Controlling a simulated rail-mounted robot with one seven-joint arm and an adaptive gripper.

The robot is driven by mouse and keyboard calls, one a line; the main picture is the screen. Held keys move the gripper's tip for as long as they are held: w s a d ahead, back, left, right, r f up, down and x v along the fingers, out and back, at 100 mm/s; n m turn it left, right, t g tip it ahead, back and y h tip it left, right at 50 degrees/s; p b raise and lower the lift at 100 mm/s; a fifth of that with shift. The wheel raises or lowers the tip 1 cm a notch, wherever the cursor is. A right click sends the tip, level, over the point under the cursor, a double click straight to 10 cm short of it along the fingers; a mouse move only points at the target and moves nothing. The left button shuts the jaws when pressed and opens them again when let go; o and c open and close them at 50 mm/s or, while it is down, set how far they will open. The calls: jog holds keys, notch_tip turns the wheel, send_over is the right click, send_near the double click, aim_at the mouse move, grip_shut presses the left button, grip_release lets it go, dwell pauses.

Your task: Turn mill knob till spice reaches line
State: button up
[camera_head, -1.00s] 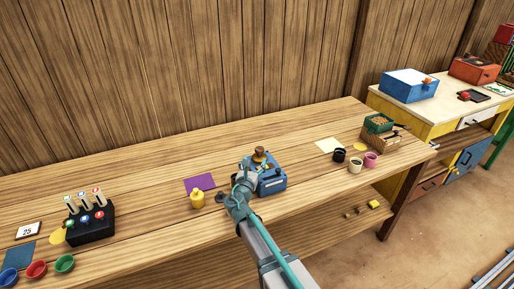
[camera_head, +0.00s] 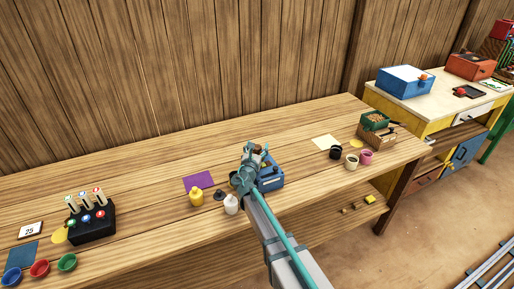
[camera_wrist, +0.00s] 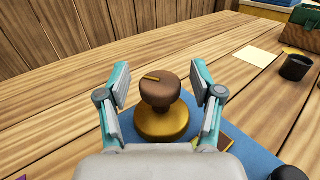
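My gripper (camera_wrist: 158,84) is open, with one teal-and-grey finger on each side of the knob and gaps between. In the head view my gripper (camera_head: 250,160) covers much of the mill. I cannot see the spice or the line.
A white jar (camera_head: 231,205), a dark lid (camera_head: 219,195) and a yellow jar (camera_head: 196,196) stand left of the mill by a purple mat (camera_head: 198,181). Cups (camera_head: 352,161) stand to the right.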

jog(key=c, duration=1.1)
jog(key=shift+h, duration=0.3)
jog(key=m+h, duration=0.1)
jog(key=m+g+h, duration=0.1)
jog(key=h, duration=0.1)
jog(key=shift+w+a+m+h, duration=0.15)
jog(key=shift+m+h, duration=0.15)
jog(key=shift+m, duration=0.1)
jog(key=m+g+h, duration=0.4)
jog(key=h, duration=0.2)
jog(key=shift+m, duration=0.3)
jog(key=m+g+h, duration=0.2)
jog(key=m+g, duration=0.1)
jog(key=shift+g+h, duration=0.4)
jog(key=shift+m+g+h, duration=0.5)
jog(key=shift+m+g, duration=0.2)
jog(key=shift+g, duration=0.3)
jog(key=shift+s, duration=0.2)
